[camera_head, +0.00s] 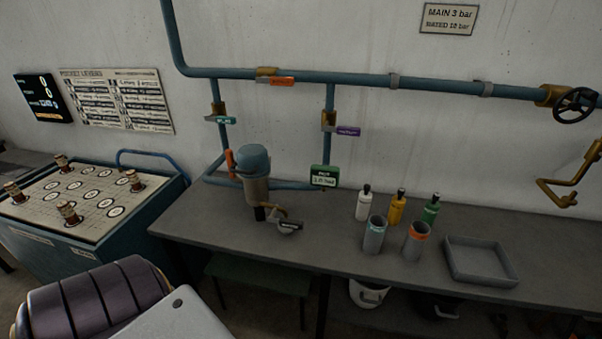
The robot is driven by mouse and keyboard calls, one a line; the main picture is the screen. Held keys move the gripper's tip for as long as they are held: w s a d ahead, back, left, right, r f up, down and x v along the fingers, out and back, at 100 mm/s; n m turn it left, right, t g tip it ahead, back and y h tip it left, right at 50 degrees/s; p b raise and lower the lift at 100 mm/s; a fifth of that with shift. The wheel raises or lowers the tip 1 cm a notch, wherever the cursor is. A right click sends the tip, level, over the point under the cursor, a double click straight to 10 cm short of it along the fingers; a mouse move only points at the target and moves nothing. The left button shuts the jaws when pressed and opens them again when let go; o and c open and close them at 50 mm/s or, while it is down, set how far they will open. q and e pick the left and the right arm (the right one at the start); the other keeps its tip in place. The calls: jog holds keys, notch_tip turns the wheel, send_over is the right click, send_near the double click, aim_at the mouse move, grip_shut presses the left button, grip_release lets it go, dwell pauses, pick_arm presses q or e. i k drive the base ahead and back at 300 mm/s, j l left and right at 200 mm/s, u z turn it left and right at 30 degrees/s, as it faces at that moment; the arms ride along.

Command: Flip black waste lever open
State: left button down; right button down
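A small dark lever (290,226) with a pale label shows at the foot of the blue-capped vessel (256,175) on the grey bench. It appears to be the black waste lever, but its label is too small to read. It sticks out to the right, below a brass spout (273,210), and a small grey cup-like piece (287,229) is at its lower side. I cannot tell its exact angle. Neither of my grippers is in view, and nothing is touching the lever.
Blue pipes behind carry orange (282,81), teal (221,119) and purple (348,131) levers. Bottles, two grey cups (374,237) (416,241) and a tray (481,262) stand right. A board table (77,199) is left.

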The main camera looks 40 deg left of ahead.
aim_at(283, 222)
jog(key=u, duration=1.4)
